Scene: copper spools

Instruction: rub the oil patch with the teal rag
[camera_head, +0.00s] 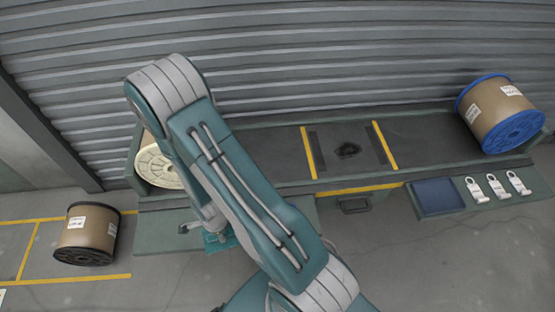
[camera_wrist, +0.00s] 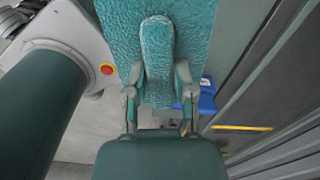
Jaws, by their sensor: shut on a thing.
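The teal rag (camera_head: 220,243) hangs at my gripper (camera_head: 207,229) over the left part of the bench front, partly hidden by my arm. In the wrist view the rag (camera_wrist: 160,35) fills the space ahead of my gripper (camera_wrist: 159,78), whose fingers are shut on it. The oil patch (camera_head: 347,150) is a dark smear on the grey bench top between two yellow stripes, right of and apart from the rag. I cannot make it out in the wrist view.
A cream-flanged spool (camera_head: 157,167) stands at the bench's left end, partly behind my arm. A blue-flanged spool (camera_head: 497,108) lies at the right end. A black-flanged spool (camera_head: 88,233) stands on the floor.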

